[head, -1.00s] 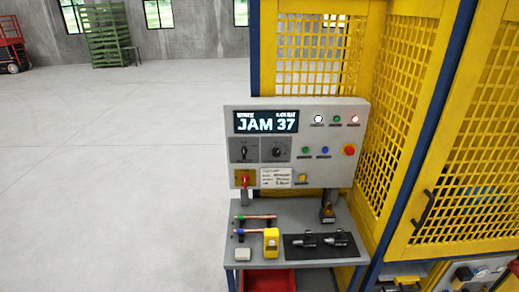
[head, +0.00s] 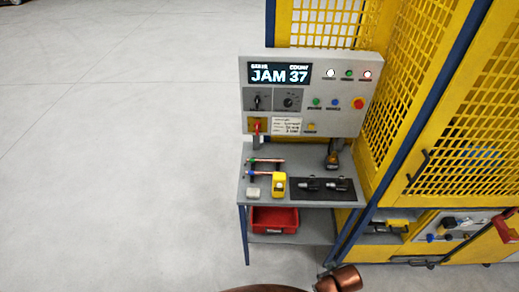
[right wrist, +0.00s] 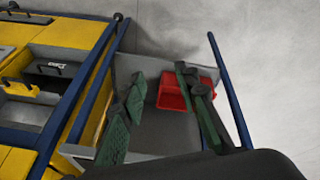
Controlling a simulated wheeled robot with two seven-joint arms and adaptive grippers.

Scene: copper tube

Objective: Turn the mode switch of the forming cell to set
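The forming cell's grey control panel (head: 350,75) stands above a small bench, with a display reading JAM 37. Two black rotary controls sit side by side under the display: a left switch (head: 257,102) with an upright-looking handle and a right round dial (head: 289,102). Their labels are too small to read, so I cannot tell for certain which is the mode switch. My right gripper (right wrist: 160,76) shows in the right wrist view with its green-padded fingers spread apart and empty. It is apart from the panel, which that view does not show. My left gripper is in neither current view.
The bench (head: 262,203) carries copper tubes (head: 266,174), a yellow device (head: 279,185) and a black mat (head: 336,196) with tools. A red bin (head: 273,220) sits below; it also shows in the right wrist view (right wrist: 172,92). Yellow guarding (head: 455,130) borders the right. Floor at left is clear.

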